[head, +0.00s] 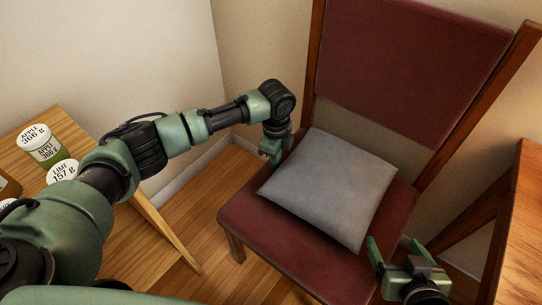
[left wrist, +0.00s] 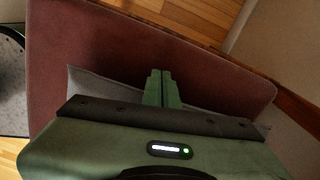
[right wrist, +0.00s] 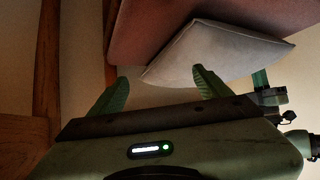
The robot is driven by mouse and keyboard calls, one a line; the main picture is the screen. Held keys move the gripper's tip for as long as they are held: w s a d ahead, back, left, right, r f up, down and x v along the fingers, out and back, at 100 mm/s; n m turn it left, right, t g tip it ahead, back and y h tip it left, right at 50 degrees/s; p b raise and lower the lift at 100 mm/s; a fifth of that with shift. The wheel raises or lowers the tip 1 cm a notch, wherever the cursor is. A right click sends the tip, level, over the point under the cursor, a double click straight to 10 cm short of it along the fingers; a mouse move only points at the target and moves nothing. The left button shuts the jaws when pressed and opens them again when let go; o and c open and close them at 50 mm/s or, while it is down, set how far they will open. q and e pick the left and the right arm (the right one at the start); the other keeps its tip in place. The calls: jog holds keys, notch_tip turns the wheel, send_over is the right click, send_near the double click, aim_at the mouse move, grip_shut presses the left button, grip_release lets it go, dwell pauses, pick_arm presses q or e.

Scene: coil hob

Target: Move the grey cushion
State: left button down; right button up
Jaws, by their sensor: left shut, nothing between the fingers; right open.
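The grey cushion (head: 330,185) lies on the seat of a dark red chair (head: 255,235). My left gripper (head: 270,158) is at the cushion's left far edge, pointing down, with its fingers together and empty. In the left wrist view its closed fingers (left wrist: 162,88) are over the seat, and a strip of the cushion (left wrist: 95,83) shows behind the gripper body. My right gripper (head: 398,252) is open and empty, to the right of the cushion near the seat's right edge. In the right wrist view the cushion (right wrist: 215,50) is ahead of the open fingers (right wrist: 158,88).
A wooden table (head: 50,118) at the left holds labelled tubs, among them an apple tub (head: 38,140) and a lime tub (head: 62,172). Another wooden table (head: 525,220) stands at the right edge. The chair's backrest (head: 410,65) rises behind the cushion, and walls close off the back.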

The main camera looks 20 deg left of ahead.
pick_arm(q)
jog(key=shift+d+p, duration=0.35)
jog(key=shift+d, duration=0.35)
pick_arm(e)
jog(key=s+f+g, duration=0.1)
jog(key=s+d+f+g, duration=0.1)
jog(key=s+f, duration=0.1)
jog(key=s, duration=0.1)
jog(key=shift+d+f+g+h, duration=0.2)
jog(key=shift+d+g+h, duration=0.1)
jog(key=shift+g+h, duration=0.1)
